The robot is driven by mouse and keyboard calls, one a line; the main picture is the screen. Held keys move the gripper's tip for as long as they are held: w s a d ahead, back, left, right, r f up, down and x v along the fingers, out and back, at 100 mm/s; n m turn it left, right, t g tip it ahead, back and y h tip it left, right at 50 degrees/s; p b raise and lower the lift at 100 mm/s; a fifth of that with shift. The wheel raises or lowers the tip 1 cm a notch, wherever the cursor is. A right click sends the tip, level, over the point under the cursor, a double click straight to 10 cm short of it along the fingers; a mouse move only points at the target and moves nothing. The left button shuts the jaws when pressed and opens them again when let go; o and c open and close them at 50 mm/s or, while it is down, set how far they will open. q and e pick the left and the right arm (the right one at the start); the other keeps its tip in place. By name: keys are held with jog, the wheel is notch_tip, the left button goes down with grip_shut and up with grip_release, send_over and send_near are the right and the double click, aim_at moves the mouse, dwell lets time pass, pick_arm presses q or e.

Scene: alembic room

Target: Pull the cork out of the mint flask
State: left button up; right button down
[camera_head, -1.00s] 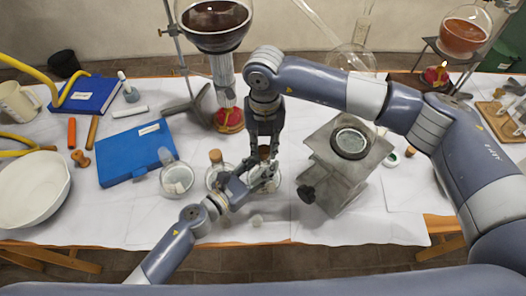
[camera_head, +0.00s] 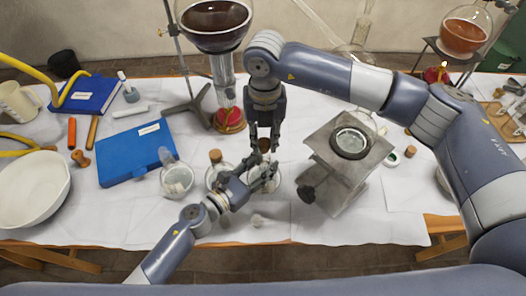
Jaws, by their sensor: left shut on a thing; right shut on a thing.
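The small round glass flask (camera_head: 268,178) that my grippers work on stands on the white cloth in the middle. My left gripper (camera_head: 266,174) is shut on it from the left and hides part of it. A brown cork (camera_head: 264,145) is at the flask's top. My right gripper (camera_head: 264,148) points down from above and is shut on this cork. Whether the cork still sits in the neck I cannot tell, as the fingers cover it. The mint colour of the contents is hard to make out.
A corked flask (camera_head: 217,176) stands close to the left gripper, with another small flask (camera_head: 177,180) further left. A metal stand (camera_head: 346,160) is close on the right. A large dark-filled flask (camera_head: 214,20) rises behind. A small pale piece (camera_head: 257,220) lies in front.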

aim_at(264, 142)
pick_arm(q)
jog(key=shift+s+a+f, duration=0.1)
jog(key=shift+s+f, duration=0.15)
jog(key=shift+f, duration=0.4)
pick_arm(e)
jog(key=shift+r, duration=0.15)
pick_arm(q)
jog(key=o, duration=1)
jog(key=shift+r, duration=0.1)
jog(key=shift+o, duration=0.2)
jog(key=shift+w+r, duration=0.1)
jog(key=shift+w, duration=0.05)
pick_arm(e)
jog(key=shift+w, duration=0.1)
jog(key=shift+r, duration=0.25)
pick_arm(q)
jog(key=r+p+v, duration=0.1)
jog(key=v, duration=1.1)
jog(key=shift+r, duration=0.25)
pick_arm(e)
jog(key=shift+r, duration=1.75)
